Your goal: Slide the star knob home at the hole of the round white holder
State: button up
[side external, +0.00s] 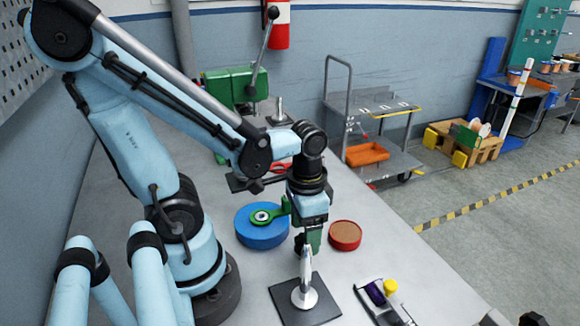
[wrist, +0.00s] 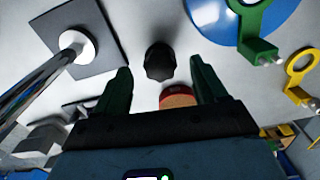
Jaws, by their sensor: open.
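The black star knob (wrist: 160,62) shows between my fingers in the wrist view, with clear gaps on both sides. In the side view a dark knob (side external: 299,243) shows just left of my fingertips, partly hidden. My gripper (side external: 312,243) points down with its green fingers apart; in the wrist view my gripper (wrist: 160,66) is open and empty. The round white holder (side external: 304,297) sits on a dark square plate (side external: 325,303) with a shiny post rising from it. The wrist view shows the holder (wrist: 76,47) left of my fingers. Its hole is not clearly visible.
A blue disc (side external: 258,234) with a green ring arm (side external: 265,215) lies left of my gripper. A red round tub (side external: 345,235) is close at right. A yellow ring part (wrist: 299,70) shows in the wrist view. A tray with a yellow-capped item (side external: 390,287) is at front right.

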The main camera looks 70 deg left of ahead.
notch_tip(320, 180, up, 10)
jog(key=shift+f, duration=0.2)
dwell(0.5)
